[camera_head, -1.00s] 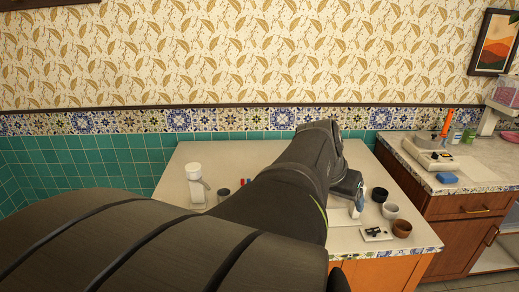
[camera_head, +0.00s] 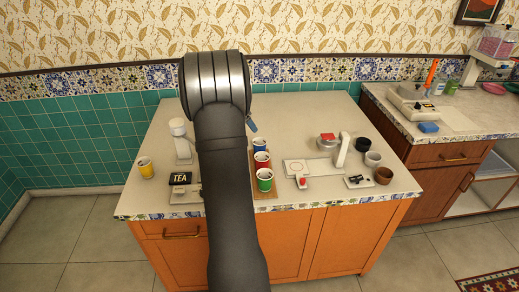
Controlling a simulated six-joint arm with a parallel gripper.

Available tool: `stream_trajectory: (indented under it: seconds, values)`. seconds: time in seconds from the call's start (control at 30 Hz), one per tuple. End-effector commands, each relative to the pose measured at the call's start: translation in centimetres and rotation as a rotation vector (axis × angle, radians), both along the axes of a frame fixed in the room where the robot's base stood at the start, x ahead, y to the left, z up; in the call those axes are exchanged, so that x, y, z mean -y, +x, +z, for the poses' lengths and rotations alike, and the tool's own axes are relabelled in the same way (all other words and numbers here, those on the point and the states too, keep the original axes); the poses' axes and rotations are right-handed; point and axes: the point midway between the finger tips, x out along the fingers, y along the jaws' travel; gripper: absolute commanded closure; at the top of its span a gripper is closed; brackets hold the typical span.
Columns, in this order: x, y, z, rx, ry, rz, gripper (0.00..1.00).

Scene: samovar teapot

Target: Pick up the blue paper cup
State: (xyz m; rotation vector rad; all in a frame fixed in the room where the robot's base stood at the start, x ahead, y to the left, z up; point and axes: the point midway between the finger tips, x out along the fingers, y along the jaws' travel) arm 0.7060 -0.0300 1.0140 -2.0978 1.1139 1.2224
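My arm rises through the middle of the view, just left of the cups.
A yellow cup (camera_head: 146,168), a black TEA box (camera_head: 180,178) and a white dispenser (camera_head: 181,140) stand left of my arm. A white scale-like device (camera_head: 318,165) and several small bowls stand to the right. The counter's back right is clear.

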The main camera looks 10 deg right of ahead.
Motion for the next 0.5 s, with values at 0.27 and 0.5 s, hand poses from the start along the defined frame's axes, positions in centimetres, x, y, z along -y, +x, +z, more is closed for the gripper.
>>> stream_trajectory:
  seconds: [0.27, 0.5]
  values:
    - [0.0, 1.3, -2.8, 0.002, 0.000, -0.012, 0.25]
    - [2.2, 2.7, -7.4, 0.002, 0.000, -0.012, 0.25]
